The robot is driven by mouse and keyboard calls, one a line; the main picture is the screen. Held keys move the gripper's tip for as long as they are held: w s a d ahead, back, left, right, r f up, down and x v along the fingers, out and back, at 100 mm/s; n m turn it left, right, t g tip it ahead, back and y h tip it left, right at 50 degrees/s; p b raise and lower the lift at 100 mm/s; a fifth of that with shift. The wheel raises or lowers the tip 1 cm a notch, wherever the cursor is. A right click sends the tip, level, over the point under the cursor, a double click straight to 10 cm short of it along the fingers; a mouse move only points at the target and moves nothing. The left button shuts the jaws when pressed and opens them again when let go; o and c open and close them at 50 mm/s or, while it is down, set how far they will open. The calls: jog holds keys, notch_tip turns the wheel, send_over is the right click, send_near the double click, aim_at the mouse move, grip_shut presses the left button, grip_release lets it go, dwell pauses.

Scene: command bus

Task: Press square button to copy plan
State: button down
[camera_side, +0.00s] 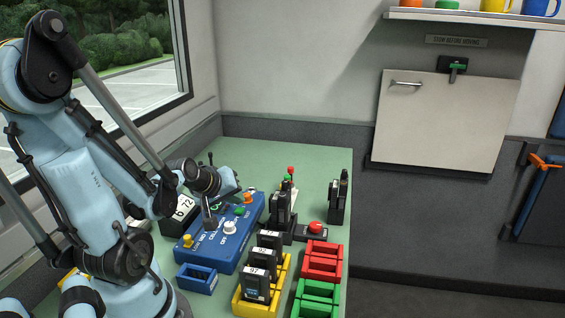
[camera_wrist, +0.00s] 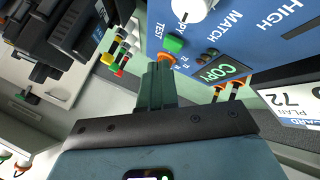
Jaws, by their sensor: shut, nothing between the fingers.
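The blue control panel (camera_side: 222,254) lies on the green bench in the side view. It also fills the upper right of the wrist view (camera_wrist: 250,40). The square green button (camera_wrist: 174,44) sits below the TEST label, and it shows in the side view (camera_side: 240,211). An orange button (camera_wrist: 166,58) is beside it. A green-lit COPY window (camera_wrist: 220,70) is to the right. My gripper (camera_wrist: 157,69) is shut and empty, with its fingertips near the orange button in the picture. Contact cannot be told; the fingertips are hard to make out in the side view.
A white knob (camera_wrist: 190,8) and a yellow knob (camera_side: 188,240) stand on the panel. A "72 PLAN" card (camera_wrist: 296,98) is beside it. Yellow (camera_side: 244,304), red (camera_side: 322,262) and green (camera_side: 316,296) racks stand at front right; black modules stand in the yellow one.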

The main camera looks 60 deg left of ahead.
aim_at(236, 211)
dwell(0.4)
jog(key=shift+f, duration=0.4)
jog(key=shift+f, duration=0.35)
dwell(0.5)
jog(key=shift+r, duration=0.75)
jog(key=shift+r, duration=0.1)
jog(key=shift+r, duration=2.45)
